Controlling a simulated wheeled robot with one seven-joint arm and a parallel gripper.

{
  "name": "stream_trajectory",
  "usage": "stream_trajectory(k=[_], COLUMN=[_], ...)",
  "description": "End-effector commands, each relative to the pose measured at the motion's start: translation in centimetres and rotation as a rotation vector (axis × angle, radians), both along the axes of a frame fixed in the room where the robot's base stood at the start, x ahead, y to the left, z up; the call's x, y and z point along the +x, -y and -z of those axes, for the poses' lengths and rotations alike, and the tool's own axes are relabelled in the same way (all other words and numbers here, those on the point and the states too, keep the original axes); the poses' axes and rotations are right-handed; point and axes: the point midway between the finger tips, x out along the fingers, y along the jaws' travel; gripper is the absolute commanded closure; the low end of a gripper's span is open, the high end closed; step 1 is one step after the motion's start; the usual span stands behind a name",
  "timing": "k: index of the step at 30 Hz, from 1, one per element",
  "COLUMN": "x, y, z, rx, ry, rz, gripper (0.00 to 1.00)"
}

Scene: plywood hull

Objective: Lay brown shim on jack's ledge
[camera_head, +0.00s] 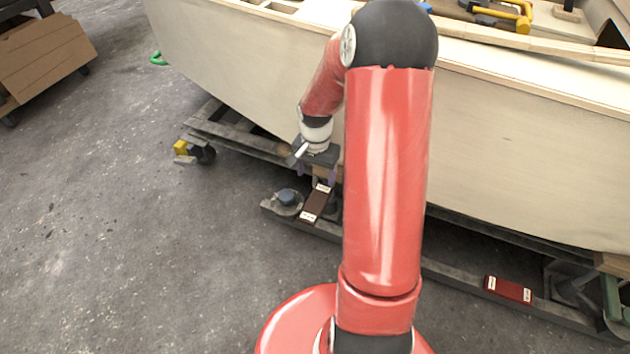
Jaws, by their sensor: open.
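The brown shim (315,204) is a dark brown flat bar with a white label at each end. It lies tilted in the picture, just below my gripper, beside a round blue-grey jack part (287,198). It appears to rest on or over the grey beam by the hull's underside; exact contact is unclear. My gripper (317,175) points down with its purple fingers apart, at the shim's upper end. A small tan piece shows between the fingers. I cannot tell which surface is the jack's ledge; my arm hides part of this area.
A red-brown labelled bar (508,289) lies on the grey beam at right, near another dark support (567,285). The pale plywood hull (250,75) overhangs the beam. A yellow-ended caster (190,150) stands at left. The floor at left is clear.

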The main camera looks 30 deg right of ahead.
Motion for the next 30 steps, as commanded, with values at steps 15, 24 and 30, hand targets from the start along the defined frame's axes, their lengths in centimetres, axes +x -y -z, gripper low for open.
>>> stream_trajectory(k=[15,24,30], x=[-7.1,-16.2,-19.6], y=[-7.5,-12.3,-13.6], z=[-17.1,-23.3,-24.2], rx=[-0.169,-0.218,-0.223], ry=[0.190,0.368,0.444], rz=[-0.435,-0.747,-0.867], gripper=[0.29,0.29,0.29])
